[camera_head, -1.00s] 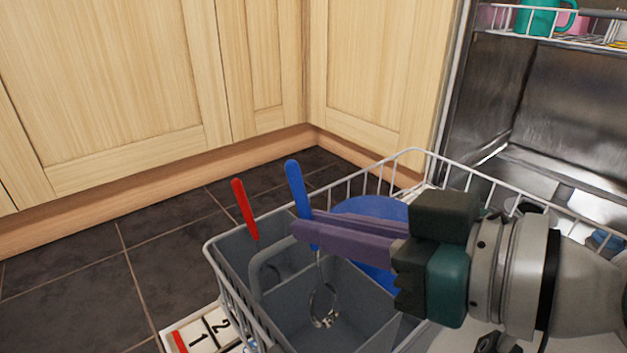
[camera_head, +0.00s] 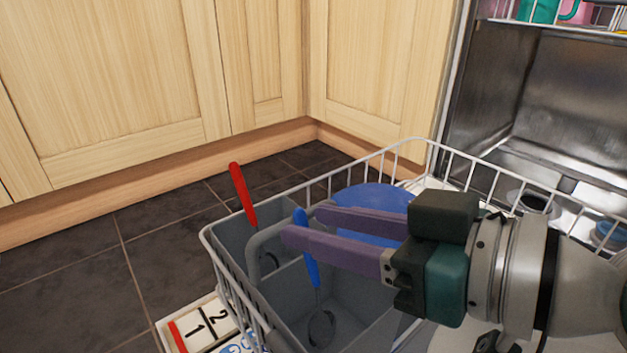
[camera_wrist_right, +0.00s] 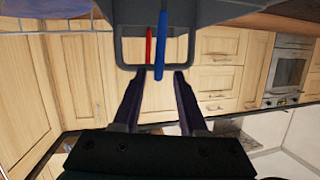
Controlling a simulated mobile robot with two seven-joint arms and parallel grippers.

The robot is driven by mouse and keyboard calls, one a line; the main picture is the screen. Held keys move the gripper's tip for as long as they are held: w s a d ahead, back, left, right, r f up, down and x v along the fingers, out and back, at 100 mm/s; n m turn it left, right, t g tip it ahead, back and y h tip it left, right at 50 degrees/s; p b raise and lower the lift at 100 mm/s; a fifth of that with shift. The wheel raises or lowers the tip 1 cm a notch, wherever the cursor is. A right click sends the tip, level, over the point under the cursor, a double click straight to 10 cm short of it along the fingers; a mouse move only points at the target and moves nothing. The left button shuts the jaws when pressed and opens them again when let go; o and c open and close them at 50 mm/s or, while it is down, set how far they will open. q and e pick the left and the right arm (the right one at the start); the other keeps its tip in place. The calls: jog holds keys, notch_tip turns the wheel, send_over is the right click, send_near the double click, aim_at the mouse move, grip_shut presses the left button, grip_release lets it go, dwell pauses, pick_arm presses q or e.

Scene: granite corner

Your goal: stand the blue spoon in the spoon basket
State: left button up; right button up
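The blue spoon (camera_head: 311,270) stands in the near compartment of the grey spoon basket (camera_head: 347,287), leaning slightly, its round metal bowl low inside. Its handle top rises above the basket. My right gripper (camera_head: 301,224) comes in from the right, its purple fingers spread apart on either side of the blue handle; the near finger hides part of it. In the right wrist view the blue handle (camera_wrist_right: 160,48) shows between the open fingertips. Whether a finger touches it, I cannot tell. My left gripper is not in view.
A red spoon (camera_head: 243,195) leans in the basket's far-left compartment, near the basket's handle (camera_head: 254,255). A blue plate (camera_head: 370,205) is behind my fingers. The white wire rack (camera_head: 330,183) surrounds the basket.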

jog(key=shift+s+d+r+p, duration=0.25)
jog(key=shift+s+d+p, duration=0.1)
jog(key=shift+d, duration=0.05)
jog(key=shift+p+v, duration=0.55)
jog(key=shift+v, duration=3.85)
